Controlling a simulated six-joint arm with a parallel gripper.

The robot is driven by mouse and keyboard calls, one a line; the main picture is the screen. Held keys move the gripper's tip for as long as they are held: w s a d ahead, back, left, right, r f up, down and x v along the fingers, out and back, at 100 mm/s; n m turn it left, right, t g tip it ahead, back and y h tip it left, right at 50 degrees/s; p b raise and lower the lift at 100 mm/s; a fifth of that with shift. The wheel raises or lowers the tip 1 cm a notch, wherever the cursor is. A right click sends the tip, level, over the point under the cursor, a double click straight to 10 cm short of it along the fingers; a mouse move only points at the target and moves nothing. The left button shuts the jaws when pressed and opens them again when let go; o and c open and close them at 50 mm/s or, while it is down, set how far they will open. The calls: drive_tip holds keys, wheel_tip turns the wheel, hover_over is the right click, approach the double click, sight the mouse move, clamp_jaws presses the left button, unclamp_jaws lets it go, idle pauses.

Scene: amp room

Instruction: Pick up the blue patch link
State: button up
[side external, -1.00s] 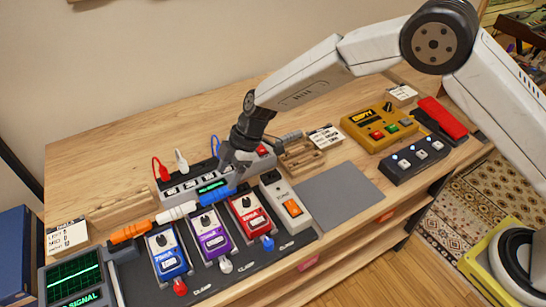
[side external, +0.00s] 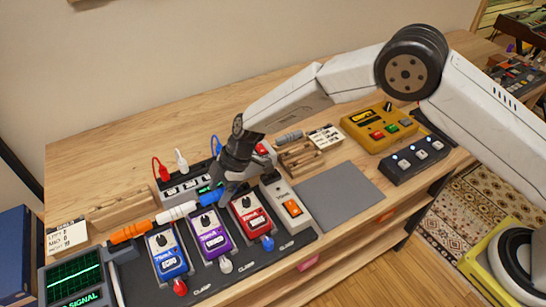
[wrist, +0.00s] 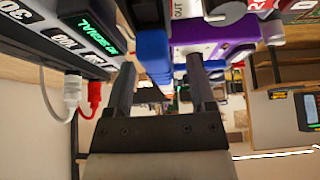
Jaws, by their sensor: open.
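The blue patch link (side external: 209,195) lies behind the purple pedal (side external: 211,236), at the right of a white link (side external: 177,211) and an orange link (side external: 130,232). My gripper (side external: 224,193) is down over it and hides part of it in the side view. In the wrist view, the blue link (wrist: 153,52) shows in the gap between the two fingers of my gripper (wrist: 162,75). The fingers are apart, one on each side of it. I cannot tell whether either finger touches it.
A blue pedal (side external: 168,253) and a red pedal (side external: 251,218) flank the purple one. A grey switch box (side external: 287,208) is at their right. A power strip with upright red (side external: 163,170) and white (side external: 181,160) plugs stands behind. The grey mat (side external: 342,187) is bare.

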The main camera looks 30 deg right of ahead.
idle(0.3)
clamp_jaws()
drive_tip(key=shift+r, duration=0.2)
drive_tip(key=shift+r, duration=0.6)
drive_tip(key=s+d+r, duration=0.7)
drive_tip(key=s+r, duration=0.4)
drive_tip(key=s, duration=0.1)
drive_tip(key=shift+r, duration=0.2)
drive_tip(key=shift+s, duration=0.1)
idle(0.5)
